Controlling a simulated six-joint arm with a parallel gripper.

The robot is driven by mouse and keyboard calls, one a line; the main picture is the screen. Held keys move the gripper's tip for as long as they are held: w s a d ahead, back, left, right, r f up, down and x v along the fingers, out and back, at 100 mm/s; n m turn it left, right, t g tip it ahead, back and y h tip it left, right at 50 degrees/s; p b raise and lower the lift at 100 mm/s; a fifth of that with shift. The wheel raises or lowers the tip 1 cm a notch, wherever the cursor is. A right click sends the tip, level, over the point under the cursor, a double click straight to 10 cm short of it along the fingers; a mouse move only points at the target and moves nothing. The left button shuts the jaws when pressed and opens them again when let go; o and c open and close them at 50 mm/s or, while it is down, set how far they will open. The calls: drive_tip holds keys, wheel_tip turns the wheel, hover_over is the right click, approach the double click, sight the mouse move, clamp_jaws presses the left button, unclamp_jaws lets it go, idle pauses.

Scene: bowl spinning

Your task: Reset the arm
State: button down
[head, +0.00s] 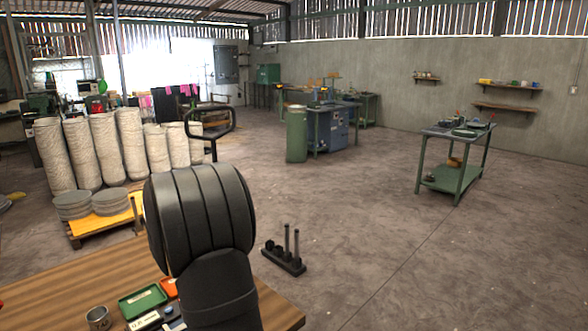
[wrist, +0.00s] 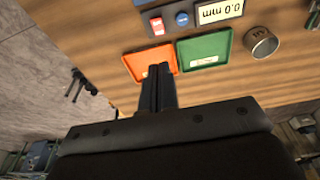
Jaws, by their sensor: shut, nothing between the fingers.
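My gripper (wrist: 158,85) shows in the wrist view with its dark fingers together and nothing between them. Its tips are in front of the near edge of the orange tray (wrist: 151,62), above the wooden table (wrist: 100,40); I cannot tell the exact height. In the head view my dark arm rises over the table (head: 80,285) and hides its middle. The orange tray (head: 169,287) shows partly beside the arm there. The gripper itself is hidden in the head view.
A green tray (head: 142,302), a metal cup (head: 98,318) and a device with a display (wrist: 220,10) sit on the table near the gripper. A dark stand with posts (head: 284,258) is beyond the table edge.

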drive_tip(key=f, duration=0.3)
drive_tip(key=w+a+f, duration=0.1)
drive_tip(key=f, duration=0.5)
drive_tip(key=shift+w+a+f, duration=0.2)
drive_tip(key=shift+f, duration=0.1)
drive_tip(key=shift+r, duration=1.4)
drive_tip(key=shift+f, duration=0.55)
